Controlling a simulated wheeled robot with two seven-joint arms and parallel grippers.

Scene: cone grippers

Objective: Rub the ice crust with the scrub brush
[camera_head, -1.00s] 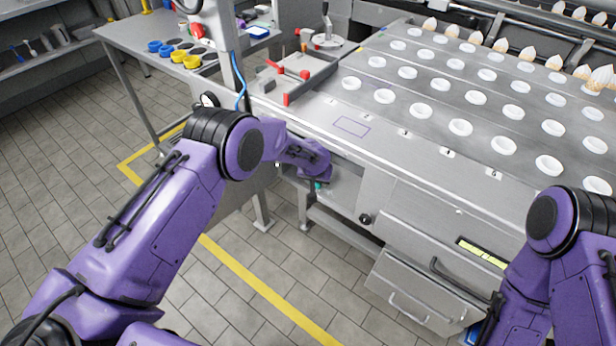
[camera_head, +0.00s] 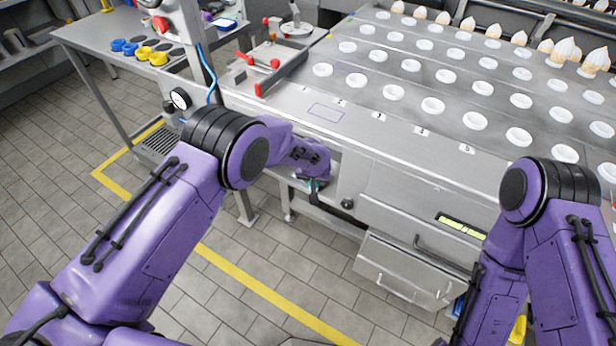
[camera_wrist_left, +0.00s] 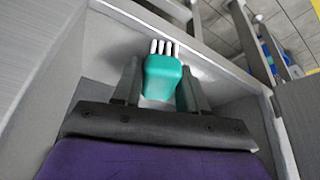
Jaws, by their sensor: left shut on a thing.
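My left gripper (camera_wrist_left: 160,88) is shut on the scrub brush (camera_wrist_left: 162,74), a teal block with white bristles pointing away from my wrist. In the head view the left arm reaches to an opening in the front of the steel machine, and a small bit of the teal brush (camera_head: 316,184) shows below the wrist. In the left wrist view the brush is inside a grey-walled recess, with the bristles near a pale, whitish edge (camera_wrist_left: 205,62). I cannot tell whether this is the ice crust or whether the bristles touch it. My right gripper is out of view.
The machine's top (camera_head: 400,130) holds rows of white cups, with cones at the back. A drawer (camera_head: 405,270) is below the front. A side table (camera_head: 90,35) with blue and yellow rings stands at left. Recess walls lie close around the left gripper.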

